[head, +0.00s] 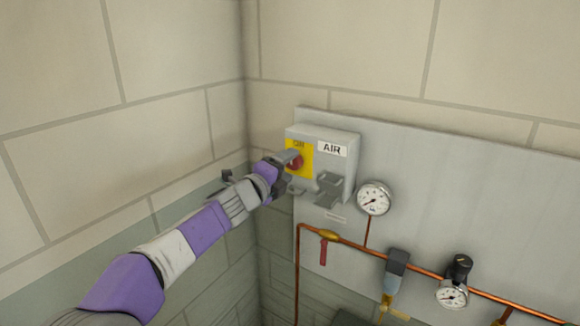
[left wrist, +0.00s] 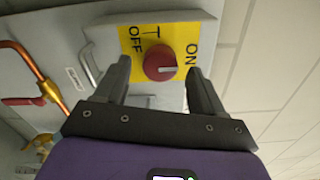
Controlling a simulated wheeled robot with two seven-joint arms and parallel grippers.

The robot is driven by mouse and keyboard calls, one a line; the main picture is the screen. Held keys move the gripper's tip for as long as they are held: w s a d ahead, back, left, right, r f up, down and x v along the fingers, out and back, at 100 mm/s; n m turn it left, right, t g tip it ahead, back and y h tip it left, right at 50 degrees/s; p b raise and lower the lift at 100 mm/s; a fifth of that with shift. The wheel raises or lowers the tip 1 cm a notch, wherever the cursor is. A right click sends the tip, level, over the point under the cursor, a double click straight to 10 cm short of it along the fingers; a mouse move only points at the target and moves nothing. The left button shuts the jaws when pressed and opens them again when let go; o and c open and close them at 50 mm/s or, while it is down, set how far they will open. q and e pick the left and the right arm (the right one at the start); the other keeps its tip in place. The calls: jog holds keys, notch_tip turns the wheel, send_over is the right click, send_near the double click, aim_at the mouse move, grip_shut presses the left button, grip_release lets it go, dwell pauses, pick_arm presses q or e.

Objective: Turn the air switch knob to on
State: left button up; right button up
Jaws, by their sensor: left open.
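The air switch is a grey box (head: 340,137) labelled AIR, with a yellow plate (head: 299,148) and a red knob (head: 295,162). The left wrist view shows the red knob (left wrist: 157,61) on the yellow plate (left wrist: 128,35), with OFF at left and ON at right. A pale mark on the knob extends right, toward the ON side. My left gripper (head: 284,176) is at the knob and partly covers it in the head view. In the left wrist view its open fingers (left wrist: 159,68) lie on either side of the knob, with visible gaps. My right gripper is out of view.
A grey hasp (head: 329,188) sticks out beside the knob. The wall panel (head: 470,180) carries a gauge (head: 373,198), another gauge (head: 452,294), copper pipe (head: 350,243) and a red-handled valve (head: 323,252). A wall corner is close on the left.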

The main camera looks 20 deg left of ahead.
pick_arm(q)
jog(key=s, duration=0.5)
jog(key=shift+s+a, duration=0.25)
jog(key=shift+a, duration=0.15)
